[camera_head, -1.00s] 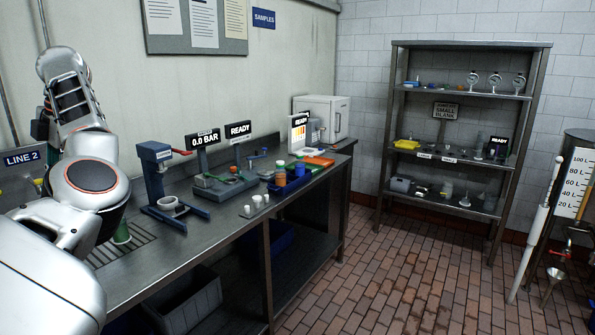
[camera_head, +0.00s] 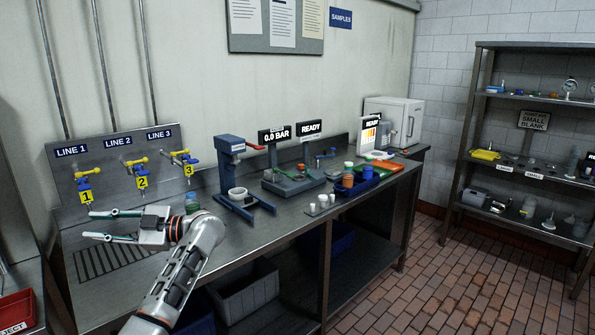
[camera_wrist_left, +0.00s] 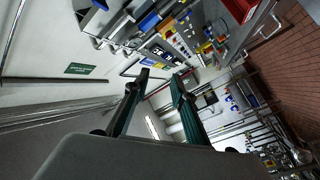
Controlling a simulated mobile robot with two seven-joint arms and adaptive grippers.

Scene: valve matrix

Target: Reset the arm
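My left arm reaches in from the bottom of the head view. Its gripper (camera_head: 99,226) points left, over the steel counter (camera_head: 310,228), in front of the valve panel (camera_head: 112,180). The two fingers are apart with nothing between them. In the left wrist view the fingers (camera_wrist_left: 161,76) also stand apart and empty, with a tilted view of the room beyond. My right gripper is not in view.
Three yellow-handled valves stand at the panel. A blue press (camera_head: 234,172), a gauge station (camera_head: 293,180), white cups (camera_head: 322,203) and a blue tray (camera_head: 362,184) line the counter. A red reject bin (camera_head: 18,310) is lower left. A shelf rack (camera_head: 478,100) stands right.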

